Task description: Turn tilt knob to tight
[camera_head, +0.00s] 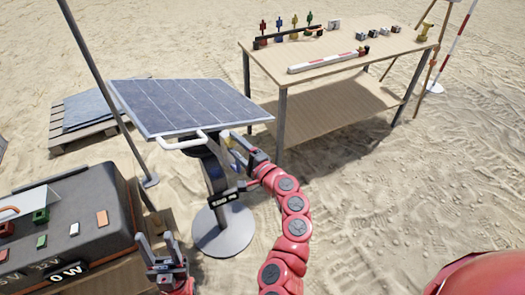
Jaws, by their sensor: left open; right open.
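A blue solar panel (190,105) is mounted tilted on a dark post (213,172) with a round grey base (222,232). A white handle (182,142) sticks out from its near edge. My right gripper (238,167) is open beside the post, just below the panel's right part. A small yellow part (229,140) shows next to its upper finger; I cannot tell whether this is the tilt knob or whether they touch. A black label (224,198) with unreadable white text is near the lower finger.
A grey control box (70,222) with coloured pieces and a "0 W" display (68,272) stands at the left. A wooden table (340,60) with small figures, cubes and a striped bar (328,62) is behind. A pallet (85,118) lies back left.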

